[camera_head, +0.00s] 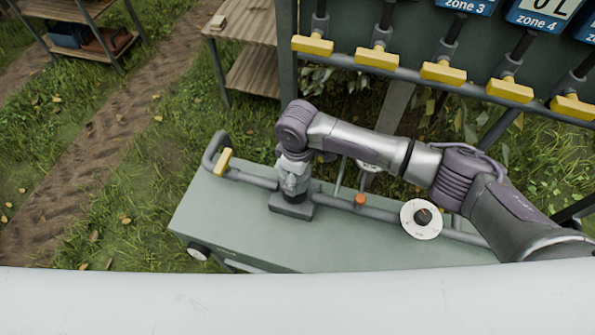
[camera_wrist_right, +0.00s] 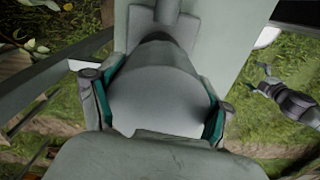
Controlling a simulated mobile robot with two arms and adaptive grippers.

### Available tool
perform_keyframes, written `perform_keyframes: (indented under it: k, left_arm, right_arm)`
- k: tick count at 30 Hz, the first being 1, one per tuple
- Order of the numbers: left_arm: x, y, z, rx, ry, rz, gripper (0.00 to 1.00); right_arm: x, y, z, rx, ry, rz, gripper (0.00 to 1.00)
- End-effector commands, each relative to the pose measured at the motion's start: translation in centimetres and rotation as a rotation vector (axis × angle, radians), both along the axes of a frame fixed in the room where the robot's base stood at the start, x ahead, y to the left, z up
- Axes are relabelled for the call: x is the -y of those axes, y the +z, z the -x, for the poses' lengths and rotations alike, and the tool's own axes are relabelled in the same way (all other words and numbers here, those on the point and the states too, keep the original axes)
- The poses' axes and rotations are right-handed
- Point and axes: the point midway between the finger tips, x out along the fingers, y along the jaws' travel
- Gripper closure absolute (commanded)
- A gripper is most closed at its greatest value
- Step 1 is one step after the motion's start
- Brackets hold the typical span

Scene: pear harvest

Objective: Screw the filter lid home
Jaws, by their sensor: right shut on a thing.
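My right gripper (camera_head: 294,186) points down over the pipe on the grey-green bench (camera_head: 235,235) in the head view. Under it a dark filter body (camera_head: 293,208) stands on the pipe; the gripper hides its top. In the right wrist view, the teal-padded fingers of my right gripper (camera_wrist_right: 158,108) close on both sides of a smooth grey rounded piece, the filter lid (camera_wrist_right: 160,88). The lid's seam and thread are hidden. My left gripper (camera_wrist_right: 270,82) seems to show small and dim at the right of that view; its finger opening is unclear.
A pipe (camera_head: 340,200) runs along the bench, with a yellow handle (camera_head: 223,162), an orange knob (camera_head: 360,200) and a round white dial (camera_head: 421,219). Several yellow-handled valves (camera_head: 376,58) hang behind. Wooden shelves (camera_head: 250,70) stand at the back. Bare bench top lies in front of the pipe.

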Motion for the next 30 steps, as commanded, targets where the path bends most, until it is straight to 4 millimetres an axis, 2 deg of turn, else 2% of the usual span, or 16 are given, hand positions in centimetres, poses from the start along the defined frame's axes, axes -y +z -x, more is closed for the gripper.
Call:
perform_keyframes:
  k: [1, 17, 30]
  left_arm:
    - [0.0, 0.9, 0.0, 0.001, 0.0, 0.0, 0.0]
    - [0.0, 5.1, -0.2, 0.003, -0.002, 0.0, 0.0]
    - [0.1, 8.7, -0.2, 0.004, -0.003, 0.002, 0.0]
  right_arm:
    - [0.0, 0.4, 0.0, -0.001, -0.038, 0.001, 0.57]
    - [0.2, 0.5, -0.2, 0.004, -0.465, 0.002, 0.57]
    - [0.3, 0.6, -0.4, 0.007, -0.881, 0.001, 0.57]
